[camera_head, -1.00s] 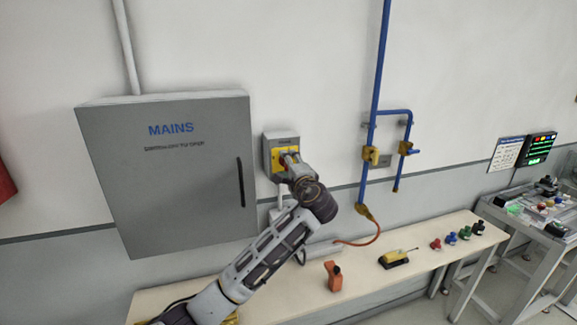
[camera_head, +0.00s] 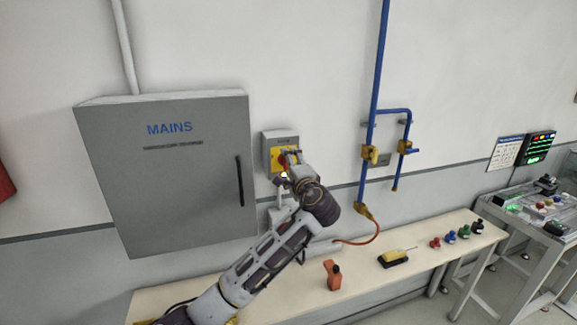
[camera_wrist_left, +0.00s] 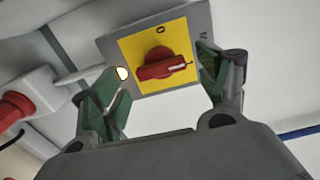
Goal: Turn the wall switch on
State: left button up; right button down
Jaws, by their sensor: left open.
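The wall switch (camera_head: 270,143) is a grey box with a yellow plate, to the right of the MAINS cabinet. My left gripper (camera_head: 287,164) is in front of it and hides part of its face. In the left wrist view, the yellow plate (camera_wrist_left: 131,62) carries a red rotary knob (camera_wrist_left: 155,70). The knob's handle lies almost level in that picture, with its white mark at the right end; a "0" is printed above it. My left gripper (camera_wrist_left: 163,65) is open, one green-padded finger on each side of the knob in the picture. Contact cannot be told. My right gripper is not in view.
The grey MAINS cabinet (camera_head: 165,185) is close on the left. Blue pipes with yellow valves (camera_head: 370,154) are on the right. A bench (camera_head: 300,300) below holds an orange tool (camera_head: 333,277), a yellow-black device (camera_head: 393,259) and several small coloured parts.

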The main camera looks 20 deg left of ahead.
pick_arm(q)
jog(key=v, duration=1)
jog(key=shift+s+d, duration=0.25)
jog(key=shift+f, duration=0.1)
